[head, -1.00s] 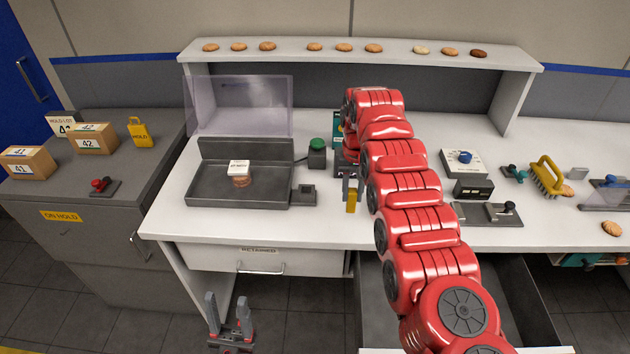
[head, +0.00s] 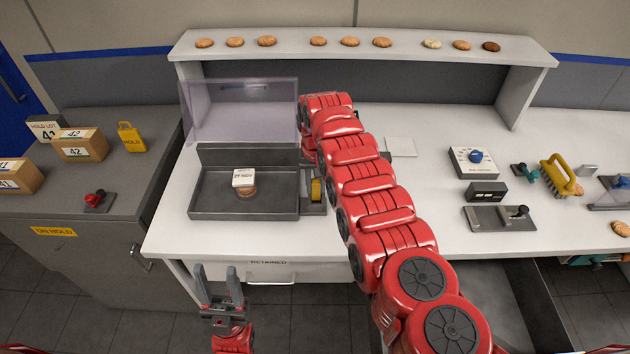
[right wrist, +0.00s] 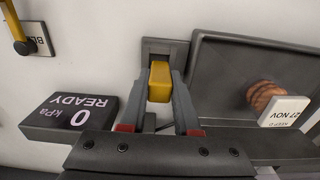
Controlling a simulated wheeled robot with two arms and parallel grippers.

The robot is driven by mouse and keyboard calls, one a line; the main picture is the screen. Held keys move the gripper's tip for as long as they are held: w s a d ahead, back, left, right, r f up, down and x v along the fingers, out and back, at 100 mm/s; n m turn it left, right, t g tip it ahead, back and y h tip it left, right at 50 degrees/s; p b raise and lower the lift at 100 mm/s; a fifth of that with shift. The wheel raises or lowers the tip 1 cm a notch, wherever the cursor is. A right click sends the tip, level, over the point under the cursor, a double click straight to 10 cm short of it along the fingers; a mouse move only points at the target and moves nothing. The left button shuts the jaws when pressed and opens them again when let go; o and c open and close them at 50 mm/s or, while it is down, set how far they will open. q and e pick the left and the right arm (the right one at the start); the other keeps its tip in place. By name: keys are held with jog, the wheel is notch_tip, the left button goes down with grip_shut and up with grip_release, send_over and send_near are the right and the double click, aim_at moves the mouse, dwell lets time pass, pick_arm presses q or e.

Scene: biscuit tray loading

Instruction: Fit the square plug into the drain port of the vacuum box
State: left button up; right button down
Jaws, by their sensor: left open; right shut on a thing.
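The grey vacuum box (head: 205,205) stands on the bench with its clear lid (head: 240,108) raised. Its drain port block (right wrist: 165,46) is at its side. My right gripper (right wrist: 160,84) is shut on the yellow square plug (right wrist: 159,82). The plug's far end overlaps the port block in the right wrist view; I cannot tell whether it is inside the opening. In the head view the plug (head: 317,190) is at the box's right side, and my right arm covers part of that area. My left gripper (head: 217,278) is open and empty in front of the bench.
A biscuit (right wrist: 264,94) with a dated card (head: 243,177) lies in the box. A display (right wrist: 75,118) reading 0 kPa READY is close to my right gripper. A yellow-topped lever (right wrist: 17,35) stands nearby. Control boxes (head: 472,162) and a brush (head: 558,175) are further right.

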jog(key=shift+s+d+f, duration=0.25)
jog(key=shift+s+f, duration=0.1)
jog(key=shift+f, duration=0.35)
jog(key=c, duration=1)
grip_release()
jog(key=o, duration=0.4)
jog(key=shift+w+a+f, duration=0.1)
jog(key=shift+w+a, duration=0.1)
jog(key=shift+w, duration=0.05)
jog(key=shift+c, duration=0.2)
jog(key=shift+d, duration=0.1)
jog(key=shift+r, duration=0.3)
